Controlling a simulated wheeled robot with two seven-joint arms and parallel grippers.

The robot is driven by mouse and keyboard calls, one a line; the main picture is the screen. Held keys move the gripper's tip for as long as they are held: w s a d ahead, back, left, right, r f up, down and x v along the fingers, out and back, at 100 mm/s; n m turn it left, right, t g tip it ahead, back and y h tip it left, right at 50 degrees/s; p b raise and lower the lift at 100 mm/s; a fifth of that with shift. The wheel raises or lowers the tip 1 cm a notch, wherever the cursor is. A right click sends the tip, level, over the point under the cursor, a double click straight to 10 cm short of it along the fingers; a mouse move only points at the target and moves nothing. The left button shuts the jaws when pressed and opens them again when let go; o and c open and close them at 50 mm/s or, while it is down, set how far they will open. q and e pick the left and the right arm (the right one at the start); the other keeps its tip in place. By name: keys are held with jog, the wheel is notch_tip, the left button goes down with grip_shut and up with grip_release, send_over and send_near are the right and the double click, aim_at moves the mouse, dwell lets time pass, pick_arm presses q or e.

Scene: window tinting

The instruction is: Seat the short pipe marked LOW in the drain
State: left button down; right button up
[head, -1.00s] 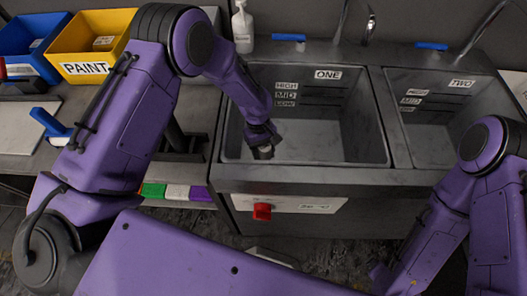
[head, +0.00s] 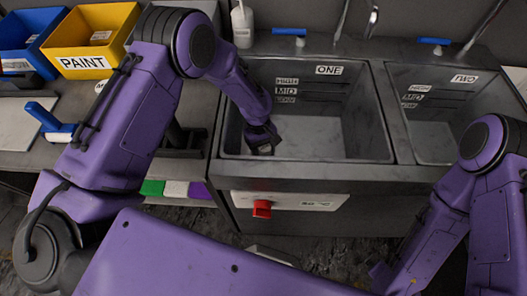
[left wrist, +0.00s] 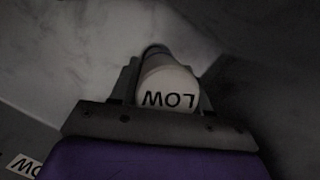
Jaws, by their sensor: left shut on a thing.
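The short pipe marked LOW (left wrist: 169,88) shows its pale labelled end in the left wrist view. It sits between the fingers of my left gripper (left wrist: 160,75), which is shut on it. In the head view my left gripper (head: 262,146) reaches down inside sink ONE (head: 315,137), near its front left corner. The pipe is hidden behind my wrist there, and so is the drain. I cannot tell whether the pipe's lower end touches the drain. My right gripper is out of view; only part of its arm shows at the right.
Sink TWO (head: 435,140) lies to the right, past a divider. A red tap handle (head: 262,209) is on the front panel. A white bottle (head: 242,25) stands behind sink ONE. A yellow PAINT bin (head: 92,50) and a blue bin (head: 30,45) are at the back left.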

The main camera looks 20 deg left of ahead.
pick_arm(q)
jog(key=shift+f, duration=0.5)
jog(key=shift+c, duration=2.3)
grip_release()
jog(key=b+v, duration=0.1)
jog(key=v, duration=0.9)
jog(key=shift+r+b, duration=0.35)
